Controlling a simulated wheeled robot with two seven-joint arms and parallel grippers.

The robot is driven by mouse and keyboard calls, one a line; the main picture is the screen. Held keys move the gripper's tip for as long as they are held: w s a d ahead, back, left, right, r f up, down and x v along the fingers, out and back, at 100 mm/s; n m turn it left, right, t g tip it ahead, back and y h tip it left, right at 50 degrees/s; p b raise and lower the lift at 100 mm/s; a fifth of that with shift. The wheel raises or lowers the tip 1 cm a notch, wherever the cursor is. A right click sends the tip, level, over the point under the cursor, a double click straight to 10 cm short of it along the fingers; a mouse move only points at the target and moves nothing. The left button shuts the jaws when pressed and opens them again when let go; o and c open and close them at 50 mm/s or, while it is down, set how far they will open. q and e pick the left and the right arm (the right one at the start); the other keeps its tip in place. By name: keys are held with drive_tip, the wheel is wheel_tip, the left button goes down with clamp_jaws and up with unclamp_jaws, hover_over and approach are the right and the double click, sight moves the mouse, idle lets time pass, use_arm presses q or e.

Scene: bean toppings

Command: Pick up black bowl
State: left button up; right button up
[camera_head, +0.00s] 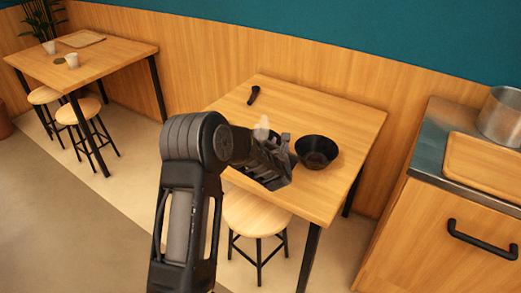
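The black bowl (317,153) stands upright on the wooden table (352,118), right of the table's middle. My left gripper (286,150) is over the table, just left of the bowl. Its fingers are dark and partly overlap one another, so their opening is hard to make out. I cannot tell whether they touch the bowl's rim. My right gripper does not show.
A small black object (253,95) lies near the table's back left. Something pale (262,124) shows behind my wrist. A stool (257,212) stands in front. A counter with a metal pot (502,116) and a wooden board (492,160) is at right.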

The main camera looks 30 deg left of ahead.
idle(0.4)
use_arm(q)
clamp_jaws()
idle(1.3)
